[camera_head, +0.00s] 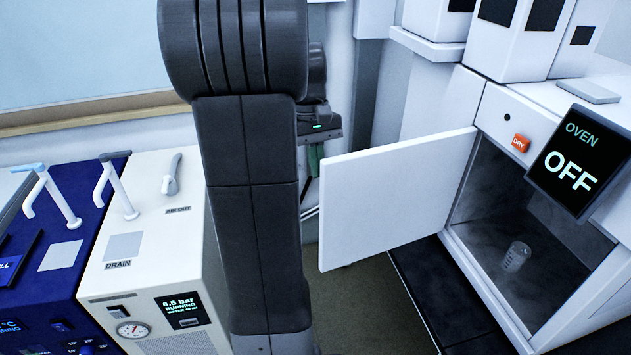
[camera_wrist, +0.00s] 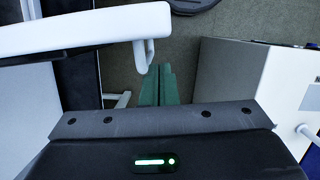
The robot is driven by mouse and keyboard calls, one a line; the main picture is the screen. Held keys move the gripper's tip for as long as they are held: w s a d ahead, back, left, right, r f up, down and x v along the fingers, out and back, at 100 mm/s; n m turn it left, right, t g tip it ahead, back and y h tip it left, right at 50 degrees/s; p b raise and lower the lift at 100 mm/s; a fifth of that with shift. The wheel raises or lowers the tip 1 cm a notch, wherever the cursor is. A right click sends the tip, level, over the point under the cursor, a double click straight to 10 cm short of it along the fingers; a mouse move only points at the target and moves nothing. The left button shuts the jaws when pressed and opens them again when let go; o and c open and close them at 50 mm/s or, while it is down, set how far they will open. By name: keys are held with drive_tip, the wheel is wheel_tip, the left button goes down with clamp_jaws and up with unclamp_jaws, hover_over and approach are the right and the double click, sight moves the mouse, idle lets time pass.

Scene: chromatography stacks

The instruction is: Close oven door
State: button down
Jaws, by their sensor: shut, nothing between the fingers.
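The white oven door (camera_head: 388,199) stands swung wide open in the head view, reaching left from the oven (camera_head: 496,118). Inside the dark oven cavity (camera_head: 560,245) a small clear beaker (camera_head: 516,257) stands on the floor. In the wrist view the door's top edge (camera_wrist: 70,32) runs across the upper left, with a curved white handle (camera_wrist: 145,55) at its right end. My gripper (camera_wrist: 158,85) has its green fingers shut and empty, just below the handle in that view. In the head view my gripper (camera_head: 315,160) is partly hidden behind my arm, left of the door's free edge.
The oven display (camera_head: 568,160) reads OFF, beside an orange DRY button (camera_head: 520,143). A white compressor-like unit (camera_head: 150,270) and a blue unit (camera_head: 50,250) with taps stand at the left. Floor (camera_head: 350,300) shows between them and the oven.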

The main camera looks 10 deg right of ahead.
sight(321, 200)
drive_tip(key=x, duration=0.8)
drive_tip(key=shift+s+d+f, duration=0.1)
drive_tip(key=shift+s+f, duration=0.05)
drive_tip(key=shift+f, duration=0.1)
